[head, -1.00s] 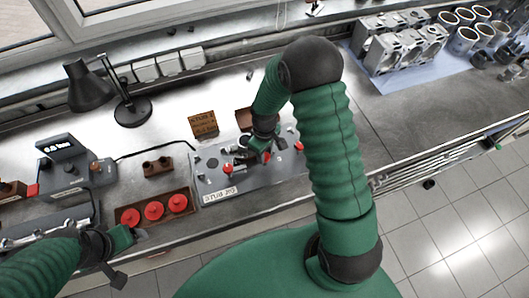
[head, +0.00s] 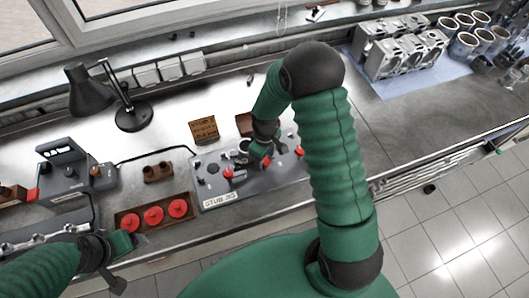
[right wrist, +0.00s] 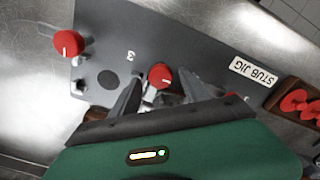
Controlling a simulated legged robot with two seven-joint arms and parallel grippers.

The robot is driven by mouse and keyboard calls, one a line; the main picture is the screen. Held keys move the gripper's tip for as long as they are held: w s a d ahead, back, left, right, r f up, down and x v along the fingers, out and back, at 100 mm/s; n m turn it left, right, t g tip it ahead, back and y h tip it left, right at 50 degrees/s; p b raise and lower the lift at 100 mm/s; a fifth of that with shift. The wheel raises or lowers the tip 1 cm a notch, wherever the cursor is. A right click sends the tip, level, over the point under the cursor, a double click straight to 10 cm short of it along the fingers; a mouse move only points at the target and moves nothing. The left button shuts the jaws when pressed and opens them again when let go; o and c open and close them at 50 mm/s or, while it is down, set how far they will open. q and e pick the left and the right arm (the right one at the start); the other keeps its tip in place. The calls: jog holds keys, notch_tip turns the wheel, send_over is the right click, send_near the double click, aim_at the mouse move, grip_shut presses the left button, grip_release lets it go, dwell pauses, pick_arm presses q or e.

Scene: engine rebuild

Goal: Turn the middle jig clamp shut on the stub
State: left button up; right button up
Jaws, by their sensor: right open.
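The grey stub jig (head: 215,188) lies on the bench with red-knobbed clamps along it. In the head view one red knob (head: 228,173) is at the left, the middle clamp knob (head: 266,161) is by my right gripper (head: 256,161), and another knob (head: 299,151) is at the right. In the right wrist view the middle knob (right wrist: 160,76) sits between the spread fingers of my right gripper (right wrist: 158,93), with no clear grip. The stub itself is mostly hidden by the gripper. My left gripper (head: 128,241) hangs near the bench's front edge, away from the jig.
A wooden tray (head: 128,221) with red caps stands left of the jig. Engine parts stand on a blue mat (head: 400,82) at the far right. Bench between is clear.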

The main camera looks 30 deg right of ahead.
aim_at(265, 159)
notch_tip(265, 159, up, 17)
jog(key=b, duration=0.2)
jog(key=shift+f, duration=0.15)
jog(key=shift+w, duration=0.1)
jog(key=s+a+f+m+t+b, duration=0.2)
jog(key=s+a+f+m+b, duration=0.2)
jog(key=s+a+f+b, duration=0.3)
notch_tip(265, 159, down, 4)
jog(key=s, duration=0.3)
jog(key=shift+a+f+t, duration=0.2)
jog(key=shift+a+t, duration=0.05)
jog(key=shift+t, duration=0.05)
jog(key=shift+a, duration=0.1)
